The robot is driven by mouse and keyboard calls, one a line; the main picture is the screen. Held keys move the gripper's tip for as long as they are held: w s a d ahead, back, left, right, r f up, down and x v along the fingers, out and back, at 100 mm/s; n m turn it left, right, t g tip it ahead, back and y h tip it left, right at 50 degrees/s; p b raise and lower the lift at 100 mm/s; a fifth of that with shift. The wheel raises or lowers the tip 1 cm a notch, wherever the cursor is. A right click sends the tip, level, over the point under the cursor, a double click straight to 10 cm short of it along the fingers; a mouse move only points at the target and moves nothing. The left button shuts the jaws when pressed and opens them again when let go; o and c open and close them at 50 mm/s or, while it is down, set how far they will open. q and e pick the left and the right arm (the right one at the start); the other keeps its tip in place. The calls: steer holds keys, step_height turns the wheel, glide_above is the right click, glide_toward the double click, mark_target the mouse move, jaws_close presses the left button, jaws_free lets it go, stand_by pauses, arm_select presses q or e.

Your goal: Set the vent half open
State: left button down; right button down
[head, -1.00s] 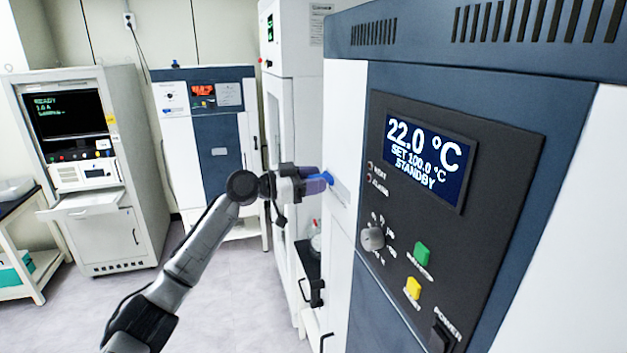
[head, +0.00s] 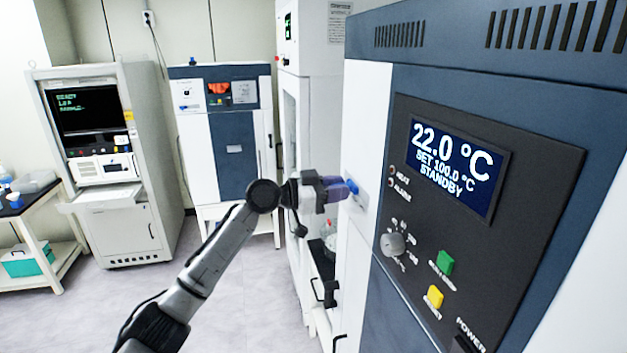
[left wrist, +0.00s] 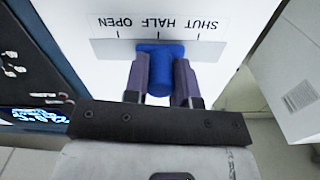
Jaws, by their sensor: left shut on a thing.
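The blue vent knob (head: 352,186) sits on the pale side panel of the nearest unit. It also shows in the left wrist view (left wrist: 160,72), on a grey plate (left wrist: 107,49). Upside-down lettering (left wrist: 156,22) above it reads SHUT, HALF and OPEN, with SHUT at the right and OPEN at the left of that picture. The knob stands about below the middle mark, HALF. My left gripper (head: 338,189) is shut on the knob, one finger on each side in the wrist view (left wrist: 160,88). My right gripper is out of view.
The unit's control panel (head: 480,270) has a display reading 22.0 °C, STANDBY, a dial and coloured buttons. A bench with glassware (head: 327,245) stands below my left gripper.

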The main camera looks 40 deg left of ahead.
arm_select(q)
steer(key=shift+s+d, duration=0.1)
steer(key=c, duration=0.9)
jaws_free()
steer(key=shift+b+v, duration=1.95)
steer(key=shift+v, duration=4.95)
steer(key=shift+n, duration=0.3)
